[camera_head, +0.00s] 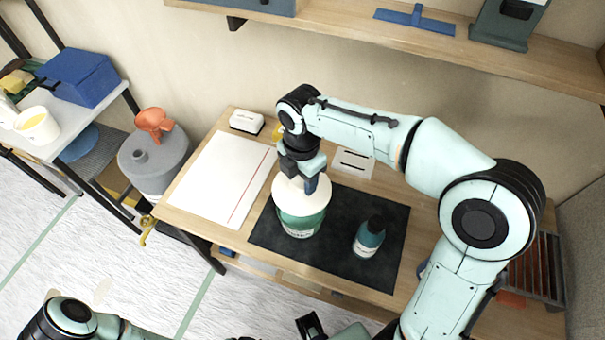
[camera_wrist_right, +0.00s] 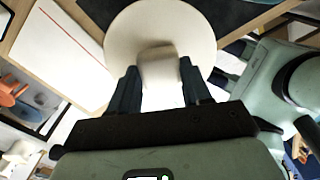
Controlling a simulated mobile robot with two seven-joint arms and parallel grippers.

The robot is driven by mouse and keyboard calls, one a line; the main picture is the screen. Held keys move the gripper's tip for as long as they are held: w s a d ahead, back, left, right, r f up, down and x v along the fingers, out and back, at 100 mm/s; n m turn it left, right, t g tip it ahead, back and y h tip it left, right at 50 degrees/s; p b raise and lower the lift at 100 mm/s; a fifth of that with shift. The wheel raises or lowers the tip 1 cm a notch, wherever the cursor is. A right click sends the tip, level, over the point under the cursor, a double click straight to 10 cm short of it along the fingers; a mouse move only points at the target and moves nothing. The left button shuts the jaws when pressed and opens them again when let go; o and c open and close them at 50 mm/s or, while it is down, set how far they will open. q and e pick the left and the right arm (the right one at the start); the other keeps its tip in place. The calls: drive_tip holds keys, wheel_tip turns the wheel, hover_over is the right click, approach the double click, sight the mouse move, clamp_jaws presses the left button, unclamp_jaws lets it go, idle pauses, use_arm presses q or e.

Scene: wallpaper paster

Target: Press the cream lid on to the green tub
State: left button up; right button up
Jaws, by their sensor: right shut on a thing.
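The cream lid (camera_head: 303,198) is a wide round disc with a block-shaped knob. My right gripper (camera_head: 301,181) is shut on that knob, and the right wrist view shows its two fingers on either side of the knob (camera_wrist_right: 160,68). The green tub (camera_head: 300,224) stands upright on the dark mat, directly under the lid. The lid covers the tub's mouth, and I cannot tell whether it is seated or just above the rim. In the right wrist view the lid (camera_wrist_right: 130,35) hides the tub. My left gripper (camera_wrist_right: 230,64) shows there with its fingers apart and empty.
A dark teal bottle (camera_head: 369,237) stands on the mat (camera_head: 338,262), right of the tub. A white sheet (camera_head: 222,178) with a red line lies to the left. A small white box (camera_head: 247,121) and a white card (camera_head: 353,164) are at the table's back.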

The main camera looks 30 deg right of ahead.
sight(301, 191)
drive_tip(key=shift+w, duration=0.1)
idle(0.3)
drive_tip(key=shift+f+b, duration=1.7)
drive_tip(key=shift+f, duration=1.2)
drive_tip(key=shift+p, duration=0.5)
drive_tip(key=shift+f+b, duration=0.7)
drive_tip(key=shift+f, duration=0.4)
drive_tip(key=o, duration=1.1)
